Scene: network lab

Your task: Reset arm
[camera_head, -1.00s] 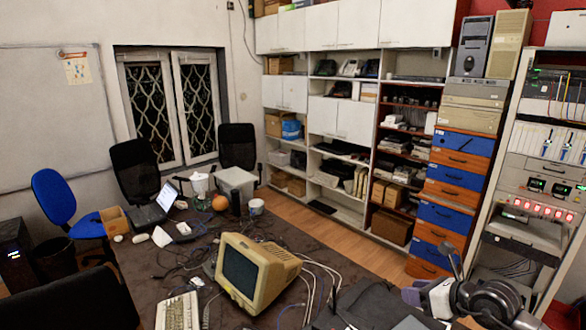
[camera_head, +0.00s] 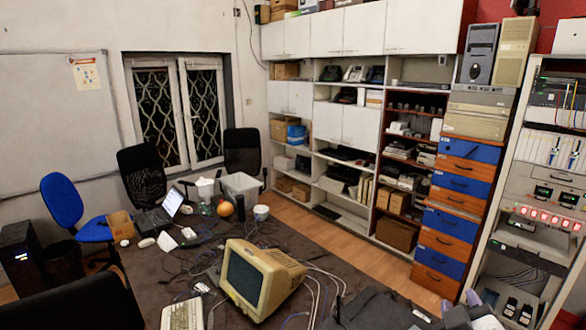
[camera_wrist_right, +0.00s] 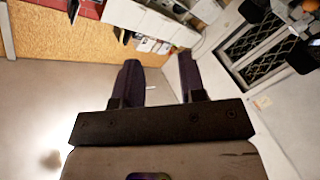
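My right gripper (camera_head: 481,298) shows at the bottom right of the head view, low in front of the equipment rack, mostly cut off by the frame's lower edge. In the right wrist view, my right gripper (camera_wrist_right: 159,65) has its two dark fingers well apart with nothing between them. That view looks out over the room, with wall, cabinets and a barred window beyond the fingers. My left gripper is in neither view.
A cluttered desk (camera_head: 165,273) holds a beige monitor (camera_head: 262,277), a keyboard (camera_head: 182,314), cables and a laptop (camera_head: 158,214). A rack (camera_head: 550,195) stands at the right beside blue and orange drawers (camera_head: 453,212). Some floor (camera_head: 340,240) is clear between desk and shelves.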

